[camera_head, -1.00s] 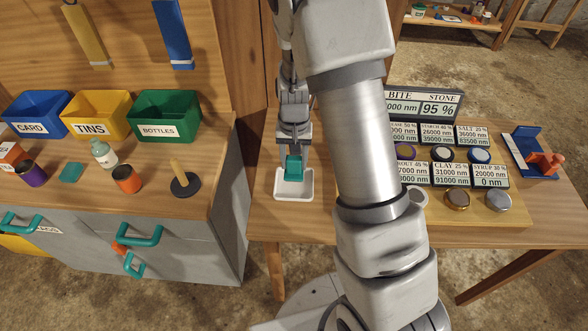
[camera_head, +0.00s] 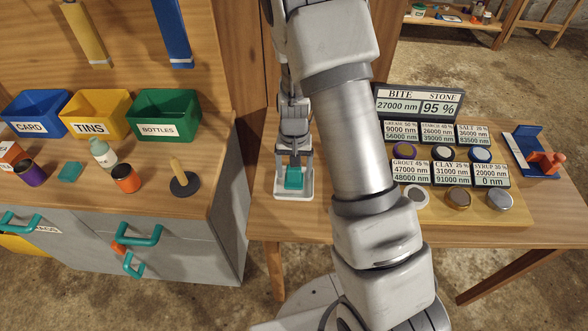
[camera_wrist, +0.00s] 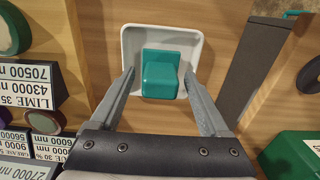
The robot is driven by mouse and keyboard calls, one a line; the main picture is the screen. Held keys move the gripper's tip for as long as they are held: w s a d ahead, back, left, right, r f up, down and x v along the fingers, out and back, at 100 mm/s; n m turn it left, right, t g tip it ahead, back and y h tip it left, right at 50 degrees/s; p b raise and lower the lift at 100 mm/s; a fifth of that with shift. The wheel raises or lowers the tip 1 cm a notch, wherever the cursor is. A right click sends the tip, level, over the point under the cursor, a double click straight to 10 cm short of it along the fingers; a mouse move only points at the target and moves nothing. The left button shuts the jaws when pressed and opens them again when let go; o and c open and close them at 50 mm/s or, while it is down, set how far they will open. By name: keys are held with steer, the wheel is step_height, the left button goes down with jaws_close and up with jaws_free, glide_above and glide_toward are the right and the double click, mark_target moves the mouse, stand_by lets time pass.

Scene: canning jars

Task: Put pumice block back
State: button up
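The teal block (camera_head: 294,180), which I take to be the pumice block, sits in a white tray (camera_head: 305,193) on the right-hand bench. In the wrist view the block (camera_wrist: 161,78) lies inside the rim of the tray (camera_wrist: 131,42). My gripper (camera_head: 294,171) is over the tray, with its fingers apart on either side of the block. The wrist view shows gaps between both fingers of my gripper (camera_wrist: 159,76) and the block. The block's underside is hidden.
A panel of number displays (camera_head: 420,103) and several round lidded samples (camera_head: 458,199) stand right of my arm. A blue and red fixture (camera_head: 535,152) is at far right. The left bench holds coloured bins (camera_head: 168,114), a bottle (camera_head: 103,153) and jars (camera_head: 126,179).

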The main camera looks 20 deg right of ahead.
steer(key=s+r+n+t+p, duration=0.1)
steer(key=s+r, duration=0.3)
steer(key=r, duration=0.9)
steer(key=s+r+n+t, duration=0.1)
steer(key=s+r, duration=0.3)
steer(key=r, duration=0.8)
steer(key=s+r+t, duration=0.1)
steer(key=s+r, duration=0.2)
steer(key=s, duration=0.3)
steer(key=s+r+n+t, duration=0.1)
steer(key=s+r+t, duration=0.1)
steer(key=s+r, duration=0.2)
steer(key=shift+s+n+t, duration=0.3)
steer(key=shift+s, duration=0.9)
